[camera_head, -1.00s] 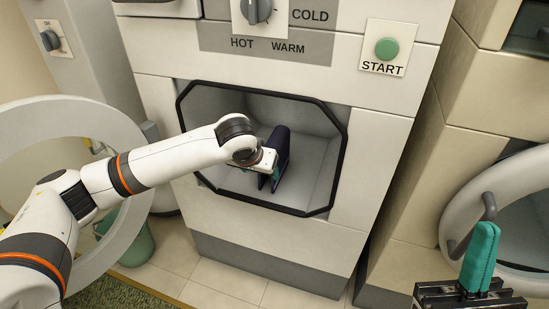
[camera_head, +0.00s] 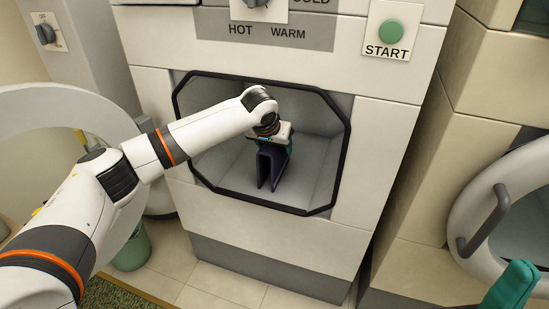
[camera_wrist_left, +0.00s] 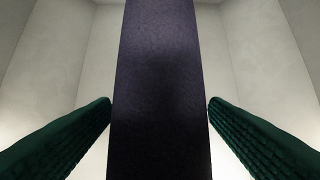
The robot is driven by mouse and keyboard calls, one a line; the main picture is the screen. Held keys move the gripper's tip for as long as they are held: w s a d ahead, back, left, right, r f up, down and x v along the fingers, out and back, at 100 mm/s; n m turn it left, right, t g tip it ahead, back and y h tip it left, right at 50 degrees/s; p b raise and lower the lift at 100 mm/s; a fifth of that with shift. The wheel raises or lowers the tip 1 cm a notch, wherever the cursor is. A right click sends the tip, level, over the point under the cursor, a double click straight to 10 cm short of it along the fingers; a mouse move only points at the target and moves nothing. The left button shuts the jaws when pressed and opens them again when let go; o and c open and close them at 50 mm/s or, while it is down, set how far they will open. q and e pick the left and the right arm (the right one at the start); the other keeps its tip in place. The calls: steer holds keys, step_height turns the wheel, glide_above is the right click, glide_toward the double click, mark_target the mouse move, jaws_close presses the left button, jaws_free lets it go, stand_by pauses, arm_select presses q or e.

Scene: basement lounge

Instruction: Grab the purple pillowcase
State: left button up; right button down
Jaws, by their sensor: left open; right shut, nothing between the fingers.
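The purple pillowcase (camera_head: 266,168) is a dark, folded piece of cloth standing upright inside the washer's open drum compartment. My left gripper (camera_head: 283,152) reaches into the compartment above and at the pillowcase. In the left wrist view the pillowcase (camera_wrist_left: 160,95) runs as a dark strip between the two green fingers (camera_wrist_left: 160,130), with a gap on each side, so the gripper is open around it without pinching. My right gripper (camera_head: 512,287) shows only partly at the lower right corner, with a green finger, away from the washer and holding nothing.
The washer opening has a black rim (camera_head: 342,150) around the arm. A round door (camera_head: 20,130) stands open at left, with a green bucket (camera_head: 133,250) below it. Another machine's round door with a grey handle (camera_head: 486,222) is at right. A green START button (camera_head: 391,32) is above.

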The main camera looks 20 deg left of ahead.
arm_select(q)
steer(key=shift+w+f, duration=0.25)
steer(key=shift+f, duration=0.2)
steer(key=shift+f+p, duration=0.15)
steer(key=shift+p, duration=0.25)
steer(key=shift+c, duration=0.3)
steer(key=c, duration=1)
steer(key=shift+c, duration=0.2)
